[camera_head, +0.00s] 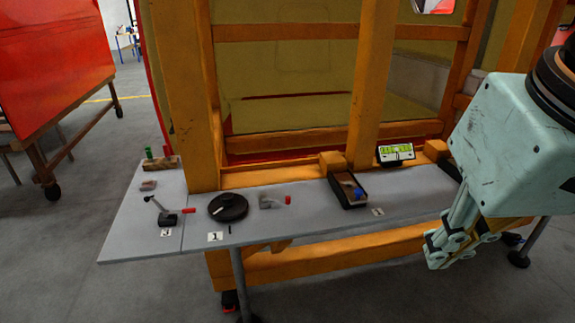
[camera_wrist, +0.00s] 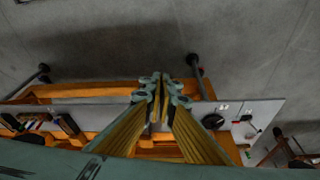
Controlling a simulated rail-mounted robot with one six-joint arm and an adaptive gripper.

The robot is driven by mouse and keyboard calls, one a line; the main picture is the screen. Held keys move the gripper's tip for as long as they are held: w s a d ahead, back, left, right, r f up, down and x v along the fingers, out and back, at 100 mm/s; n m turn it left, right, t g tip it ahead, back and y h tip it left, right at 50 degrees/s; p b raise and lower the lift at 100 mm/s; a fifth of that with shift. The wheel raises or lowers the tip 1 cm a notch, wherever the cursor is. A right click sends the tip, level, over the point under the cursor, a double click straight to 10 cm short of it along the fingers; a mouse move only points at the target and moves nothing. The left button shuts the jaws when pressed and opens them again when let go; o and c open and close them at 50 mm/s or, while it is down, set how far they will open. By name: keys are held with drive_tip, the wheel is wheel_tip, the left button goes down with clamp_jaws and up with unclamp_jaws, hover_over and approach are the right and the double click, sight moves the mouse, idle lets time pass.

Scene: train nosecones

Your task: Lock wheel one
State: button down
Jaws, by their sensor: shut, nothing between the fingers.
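A black round wheel-like disc (camera_head: 228,207) lies on the grey shelf (camera_head: 320,213), beside a white label (camera_head: 215,237) that reads 1. The disc also shows in the wrist view (camera_wrist: 213,122). I cannot tell whether it is locked. My gripper (camera_head: 440,262) is at the right of the head view, well apart from the disc and in front of the shelf's right part. In the wrist view its fingertips (camera_wrist: 161,82) are together with nothing between them, over the shelf's front edge.
A black bin (camera_head: 348,190) with a blue item and a green display (camera_head: 395,152) are further right. An orange frame (camera_head: 186,90) rises behind the shelf. Grey floor in front is mostly clear.

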drive_tip(key=w+a+r+m+g+p, duration=0.1)
drive_tip(key=w+r, duration=0.3)
drive_tip(key=w, duration=0.6)
drive_tip(key=w+a+r+g+p, duration=0.1)
drive_tip(key=w+r+p, duration=0.15)
drive_tip(key=w, duration=0.75)
drive_tip(key=w+a+f+m+g+y+p, duration=0.1)
drive_tip(key=w+a+m+p, duration=0.15)
drive_tip(key=w, duration=1.45)
drive_tip(key=w+a+f+g+p, duration=0.1)
drive_tip(key=w+a+f, duration=0.1)
drive_tip(key=w+f, duration=0.45)
drive_tip(key=w+a+f+g+p, duration=0.1)
drive_tip(key=w+a+f, duration=0.15)
drive_tip(key=w, duration=0.75)
drive_tip(key=w+a+f+m+g+p, duration=0.1)
drive_tip(key=w+f, duration=0.4)
drive_tip(key=f, duration=0.5)
drive_tip(key=w+a+f+m+g+y+p, duration=0.1)
drive_tip(key=w+a+f, duration=0.2)
drive_tip(key=w+f, duration=0.3)
drive_tip(key=shift+w+a+f, duration=0.2)
drive_tip(key=shift+w+f, duration=0.1)
drive_tip(key=shift+f, duration=1.7)
drive_tip(key=shift+f, duration=0.1)
